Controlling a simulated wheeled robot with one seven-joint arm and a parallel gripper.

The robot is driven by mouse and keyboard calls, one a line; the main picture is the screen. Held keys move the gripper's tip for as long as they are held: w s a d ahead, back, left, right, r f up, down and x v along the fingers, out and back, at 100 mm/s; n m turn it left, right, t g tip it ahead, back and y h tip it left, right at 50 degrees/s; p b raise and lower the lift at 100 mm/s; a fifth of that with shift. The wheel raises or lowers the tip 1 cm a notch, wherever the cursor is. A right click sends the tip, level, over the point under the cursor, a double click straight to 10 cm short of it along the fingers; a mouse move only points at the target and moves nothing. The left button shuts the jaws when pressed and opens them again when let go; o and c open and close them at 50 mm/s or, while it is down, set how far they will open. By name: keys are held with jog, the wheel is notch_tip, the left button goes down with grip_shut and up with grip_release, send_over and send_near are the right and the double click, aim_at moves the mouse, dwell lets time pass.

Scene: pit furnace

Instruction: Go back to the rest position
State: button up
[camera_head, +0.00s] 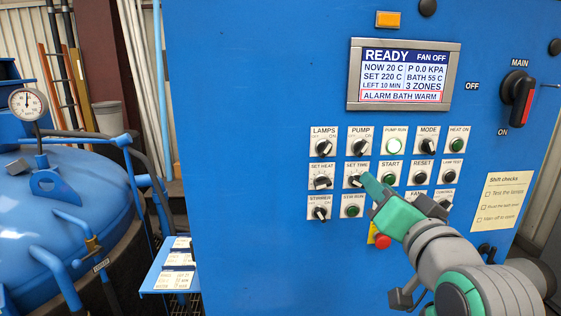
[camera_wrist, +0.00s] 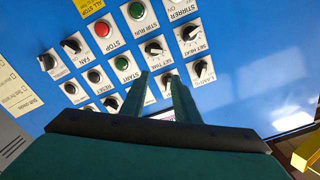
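My gripper (camera_head: 364,178) reaches from the lower right toward the blue control panel (camera_head: 250,120). Its green fingertips lie in front of the button rows, by the black SET TIME knob (camera_head: 355,181). In the wrist view my gripper (camera_wrist: 159,73) has two green fingers standing apart with nothing held between them. The SET TIME knob (camera_wrist: 154,47) shows just beyond the tips, and the black PUMP knob (camera_wrist: 168,80) shows behind the gap. I cannot tell whether a fingertip touches the panel. My arm hides part of the lower button row in the head view.
The screen (camera_head: 402,76) reads READY, FAN OFF, SET 220 C, LEFT 10 MIN, ALARM BATH WARM. The MAIN switch (camera_head: 520,96) is at the right. A red button (camera_head: 383,242) lies close to my wrist. A blue vessel (camera_head: 70,215) and a card shelf (camera_head: 172,272) stand at the left.

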jog(key=w+a+f, duration=0.1)
jog(key=w+f, duration=0.3)
jog(key=f, duration=0.9)
jog(key=s+a+f+g+h, duration=0.1)
jog(key=s+a+f, duration=0.1)
jog(key=f, duration=0.7)
jog(key=s+a+f, duration=0.3)
jog(key=f, duration=0.6)
jog(key=s+a+f+g+h, duration=0.1)
jog(key=s+a+f, duration=0.1)
jog(key=f, duration=0.7)
jog(key=s+a+f+n, duration=0.1)
jog(key=s+a+f, duration=0.3)
jog(key=s+f, duration=0.4)
jog(key=s+a+f+n, duration=0.1)
jog(key=s+a, duration=0.1)
jog(key=s, duration=0.6)
jog(key=s+a+f+n+y, duration=0.1)
jog(key=s+a+n, duration=0.1)
jog(key=s, duration=0.7)
jog(key=s+a+f+n, duration=0.1)
jog(key=s+a, duration=0.3)
jog(key=s, duration=0.5)
jog(key=shift+s+f+n+g+y, duration=0.15)
jog(key=shift+f+n+g+y, duration=0.2)
jog(key=shift+n, duration=0.25)
